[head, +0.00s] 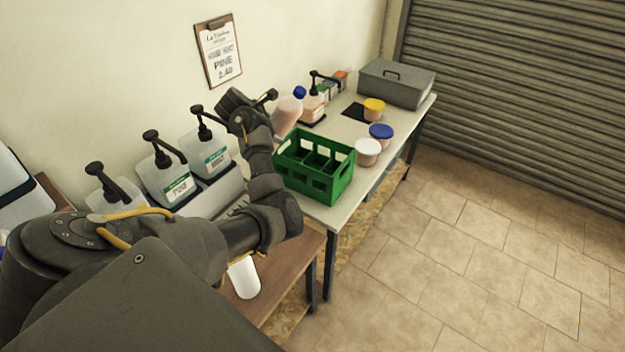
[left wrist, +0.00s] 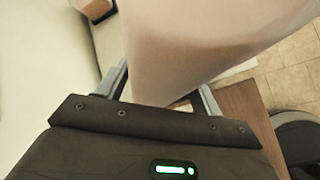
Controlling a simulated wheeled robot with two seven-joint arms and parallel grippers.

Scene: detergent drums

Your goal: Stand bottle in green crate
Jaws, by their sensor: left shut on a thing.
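The green crate (head: 300,178) stands on the light table (head: 345,205), with open compartments on top. A translucent pinkish bottle (head: 285,113) with a blue cap is tilted, its cap towards the upper right, behind the crate in the head view. My left gripper (head: 270,101) is shut on this bottle. In the left wrist view the bottle (left wrist: 190,45) fills the space between the fingers of the left gripper (left wrist: 164,92). Its lower part is partly hidden by my arm in the head view. My right gripper is not in view.
Pump dispensers (head: 168,178) line the wall at left. Another pump bottle (head: 313,103) stands behind the crate. Tubs with white (head: 367,152), blue (head: 381,137) and yellow (head: 374,109) lids stand right of it. A grey box (head: 397,85) is at the far end. A white cup-like object (head: 244,278) is on the brown bench.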

